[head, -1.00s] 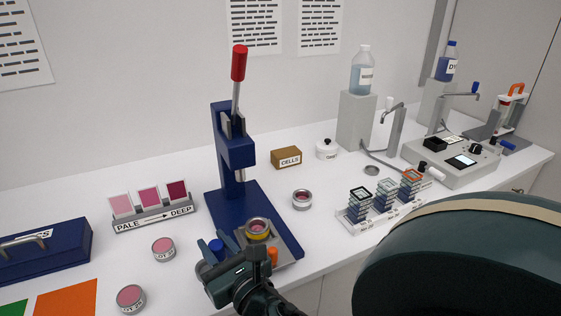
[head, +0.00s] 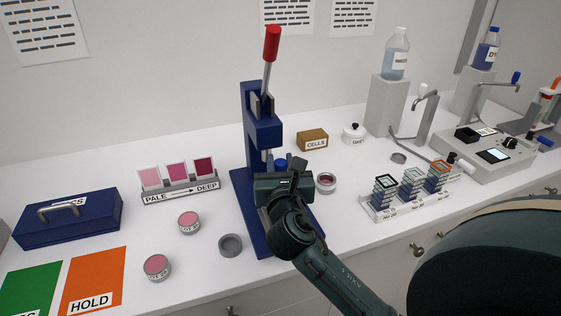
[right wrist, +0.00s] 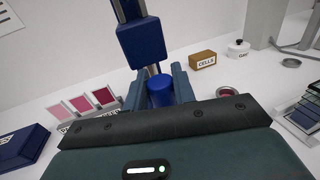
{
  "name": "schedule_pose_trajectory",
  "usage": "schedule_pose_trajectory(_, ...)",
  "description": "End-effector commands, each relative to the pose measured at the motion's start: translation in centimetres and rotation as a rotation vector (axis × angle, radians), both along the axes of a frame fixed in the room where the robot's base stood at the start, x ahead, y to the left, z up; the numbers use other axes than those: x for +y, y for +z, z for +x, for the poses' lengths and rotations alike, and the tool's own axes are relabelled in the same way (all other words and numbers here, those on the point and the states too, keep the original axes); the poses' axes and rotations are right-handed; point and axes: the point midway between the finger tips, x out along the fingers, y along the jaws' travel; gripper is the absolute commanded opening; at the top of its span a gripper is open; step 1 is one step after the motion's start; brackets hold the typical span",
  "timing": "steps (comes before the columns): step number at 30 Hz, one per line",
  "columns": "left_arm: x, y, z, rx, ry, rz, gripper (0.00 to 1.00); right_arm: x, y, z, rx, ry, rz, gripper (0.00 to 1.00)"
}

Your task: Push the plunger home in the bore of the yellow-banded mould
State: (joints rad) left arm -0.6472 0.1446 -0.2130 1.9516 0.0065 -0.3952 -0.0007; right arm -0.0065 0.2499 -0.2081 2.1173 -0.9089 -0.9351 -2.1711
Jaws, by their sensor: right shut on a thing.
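My right gripper (head: 281,163) is shut on the blue plunger (right wrist: 160,90), in front of the press ram. The plunger's blue top shows between the two fingers in the right wrist view, and its lower end is hidden. The blue lever press (head: 263,135) stands upright, its red-knobbed handle (head: 271,44) raised. The yellow-banded mould is hidden behind my right gripper and wrist in the head view and does not show in the right wrist view. I cannot tell whether the plunger touches the mould. My left gripper is not in view.
An empty grey cup (head: 230,246) stands left of the press base, near two pink-filled jars (head: 157,266) (head: 189,222). A small jar (head: 326,182) stands just right of the press. The CELLS box (head: 312,139) and a white lidded pot (head: 353,133) are behind it.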

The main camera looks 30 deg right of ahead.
Motion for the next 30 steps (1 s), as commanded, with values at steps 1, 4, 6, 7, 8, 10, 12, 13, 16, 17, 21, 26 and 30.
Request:
schedule_pose_trajectory(1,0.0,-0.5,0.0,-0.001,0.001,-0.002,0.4,0.0,-0.8,0.0,0.0,0.001,-0.001,0.0)
schedule_pose_trajectory(4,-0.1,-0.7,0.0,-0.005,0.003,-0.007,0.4,0.0,-1.8,0.0,0.001,0.001,0.0,0.0)
schedule_pose_trajectory(6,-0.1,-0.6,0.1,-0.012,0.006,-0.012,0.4,0.0,-2.5,0.0,0.0,0.001,-0.001,0.0)
schedule_pose_trajectory(7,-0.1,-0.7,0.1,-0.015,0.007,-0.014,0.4,0.0,-2.8,0.0,0.0,0.001,0.0,0.0)
schedule_pose_trajectory(8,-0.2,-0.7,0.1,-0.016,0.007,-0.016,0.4,0.0,-3.0,0.0,0.0,0.001,0.0,0.0)
schedule_pose_trajectory(10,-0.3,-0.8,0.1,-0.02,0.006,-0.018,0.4,0.0,-3.6,0.0,0.0,0.0,-0.001,0.0)
schedule_pose_trajectory(12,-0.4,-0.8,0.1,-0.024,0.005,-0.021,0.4,0.0,-4.1,0.0,0.0,0.001,-0.001,0.0)
schedule_pose_trajectory(13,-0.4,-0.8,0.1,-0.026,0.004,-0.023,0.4,0.0,-4.2,0.0,0.0,0.001,0.0,0.0)
schedule_pose_trajectory(16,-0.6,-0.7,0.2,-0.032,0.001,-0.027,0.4,0.0,-4.7,0.0,-0.001,0.001,0.0,0.0)
schedule_pose_trajectory(17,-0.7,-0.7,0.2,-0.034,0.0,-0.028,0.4,0.0,-4.7,0.0,-0.001,0.001,0.0,0.0)
schedule_pose_trajectory(21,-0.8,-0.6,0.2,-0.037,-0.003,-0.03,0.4,0.0,-4.9,0.0,-0.001,0.002,0.0,0.0)
schedule_pose_trajectory(26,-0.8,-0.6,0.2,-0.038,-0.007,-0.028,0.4,0.0,-4.9,0.0,-0.001,0.002,0.0,0.0)
schedule_pose_trajectory(30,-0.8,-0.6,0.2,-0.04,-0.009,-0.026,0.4,0.0,-4.9,0.0,-0.001,0.001,0.0,0.0)
